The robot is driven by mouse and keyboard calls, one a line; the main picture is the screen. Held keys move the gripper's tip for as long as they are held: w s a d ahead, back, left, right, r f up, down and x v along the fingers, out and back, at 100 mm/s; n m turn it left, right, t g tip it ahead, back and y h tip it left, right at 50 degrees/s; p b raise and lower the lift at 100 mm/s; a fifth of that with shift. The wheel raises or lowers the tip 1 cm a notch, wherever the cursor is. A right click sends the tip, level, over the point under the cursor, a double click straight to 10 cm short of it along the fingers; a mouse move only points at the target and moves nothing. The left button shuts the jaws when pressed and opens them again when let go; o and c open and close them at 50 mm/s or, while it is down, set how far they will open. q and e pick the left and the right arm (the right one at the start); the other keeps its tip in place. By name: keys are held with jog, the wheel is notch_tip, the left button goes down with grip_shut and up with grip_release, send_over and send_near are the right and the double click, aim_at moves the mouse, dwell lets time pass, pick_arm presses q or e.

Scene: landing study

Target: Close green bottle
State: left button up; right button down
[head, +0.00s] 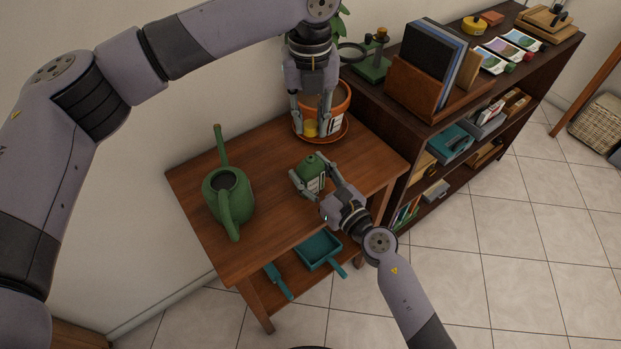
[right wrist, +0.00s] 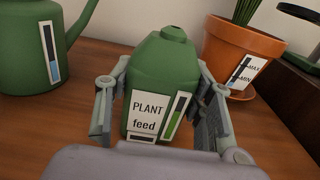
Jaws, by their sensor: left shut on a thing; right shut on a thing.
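The green bottle (head: 312,165) stands on the small wooden table, labelled "PLANT feed" in the right wrist view (right wrist: 160,70). Its short neck at the top shows a dark opening, with no cap on it. My right gripper (head: 312,184) is shut on the bottle's body, one finger on each side. My left gripper (head: 311,130) points down behind the bottle, in front of the plant pot, shut on a yellow cap (head: 311,128). The cap is apart from the bottle. The left gripper is not visible in the right wrist view.
A green watering can (head: 226,190) stands left of the bottle. A terracotta pot (head: 341,105) on a saucer is close behind my left gripper. A dark shelf (head: 400,107) with books borders the table's right. The table (head: 262,235) is clear in front.

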pick_arm(q)
send_over(311, 160)
jog(key=shift+f, duration=2.5)
jog(key=shift+f, duration=0.9)
jog(key=shift+f, duration=0.55)
jog(key=m, duration=0.4)
jog(key=shift+m, duration=0.4)
jog(key=m, duration=0.5)
